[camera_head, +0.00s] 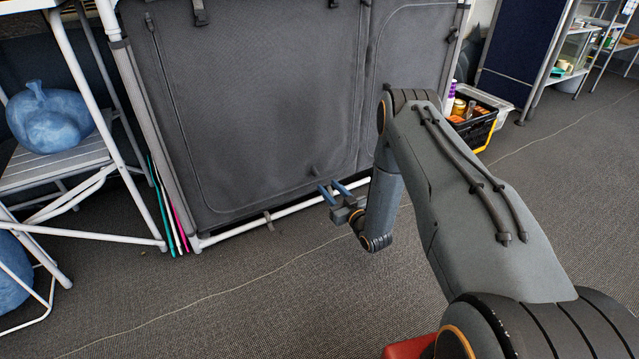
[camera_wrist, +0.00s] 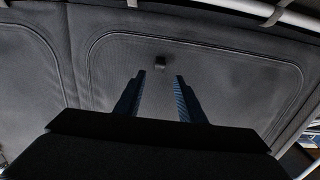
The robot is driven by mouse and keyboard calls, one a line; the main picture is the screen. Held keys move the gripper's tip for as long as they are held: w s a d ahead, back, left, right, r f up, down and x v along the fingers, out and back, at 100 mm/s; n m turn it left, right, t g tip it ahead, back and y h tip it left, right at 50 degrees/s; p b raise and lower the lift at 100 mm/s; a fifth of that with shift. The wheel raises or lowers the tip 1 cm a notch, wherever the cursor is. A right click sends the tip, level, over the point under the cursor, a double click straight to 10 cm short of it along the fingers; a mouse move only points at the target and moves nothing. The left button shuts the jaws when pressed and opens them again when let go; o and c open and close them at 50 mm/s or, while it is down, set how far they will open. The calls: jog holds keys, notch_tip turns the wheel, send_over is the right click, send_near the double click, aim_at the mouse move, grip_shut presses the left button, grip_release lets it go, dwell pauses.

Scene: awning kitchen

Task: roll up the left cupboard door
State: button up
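The left cupboard door (camera_head: 255,100) is a dark grey fabric panel, hanging down flat and closed, with a rounded seam around it. A small dark pull tab (camera_head: 316,172) sits low on the door, towards its right side. In the wrist view the door (camera_wrist: 225,75) fills the right part, and the tab (camera_wrist: 160,62) shows just beyond the fingers. My gripper (camera_head: 328,189) is at the door's lower right, in front of the tab. In the wrist view my gripper (camera_wrist: 160,77) is open, its two blue fingers apart with nothing between them. I cannot tell the exact gap to the tab.
A white frame bar (camera_head: 270,217) runs below the door. The right door (camera_head: 415,50) hangs closed beside it. A black crate (camera_head: 477,128) with bottles and jars stands at the right. The carpet in front is clear.

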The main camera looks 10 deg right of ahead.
aim_at(318, 175)
jog(key=b+x, duration=0.3)
jog(key=x, duration=0.4)
jog(key=shift+w+b, duration=0.25)
jog(key=shift+b, duration=0.1)
grip_shut()
